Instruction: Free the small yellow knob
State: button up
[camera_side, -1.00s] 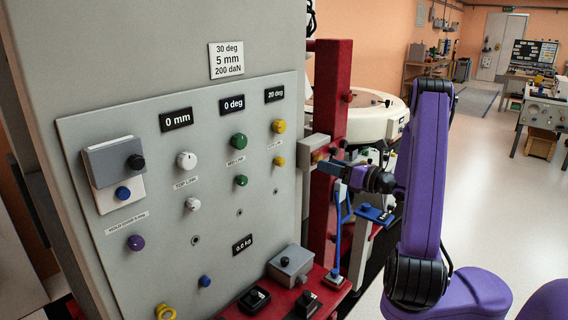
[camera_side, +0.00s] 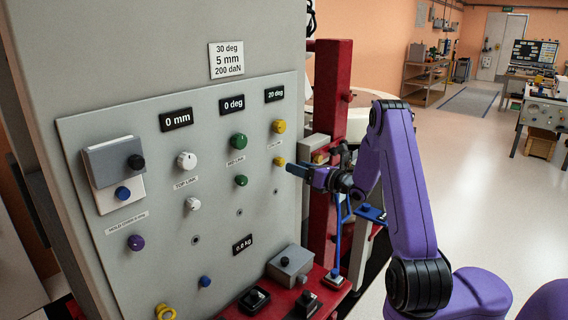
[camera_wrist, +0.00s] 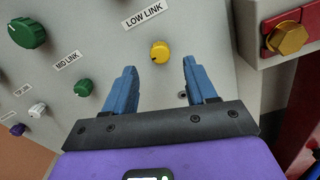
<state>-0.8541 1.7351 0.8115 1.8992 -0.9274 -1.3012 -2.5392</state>
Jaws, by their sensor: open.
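The small yellow knob (camera_side: 279,161) sits on the grey panel under the larger yellow knob (camera_side: 278,126), in the right-hand column. In the wrist view the small yellow knob (camera_wrist: 160,52) lies ahead of the fingertips, between their lines, below the LOW LINK label (camera_wrist: 143,18). My gripper (camera_wrist: 160,76) is open with blue fingers on either side and nothing between them. In the side view my gripper (camera_side: 291,170) is just to the right of the small knob. Whether a fingertip touches the panel cannot be told.
A green knob (camera_wrist: 84,88) is left of my fingers on the panel. A red post (camera_side: 325,190) with a grey block and a yellow hex part (camera_wrist: 287,38) stands close on the right. A grey box (camera_side: 291,264) sits on the red ledge below.

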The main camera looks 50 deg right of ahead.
aim_at(283, 162)
jog(key=w, duration=0.6)
jog(key=shift+w, duration=0.25)
grip_shut()
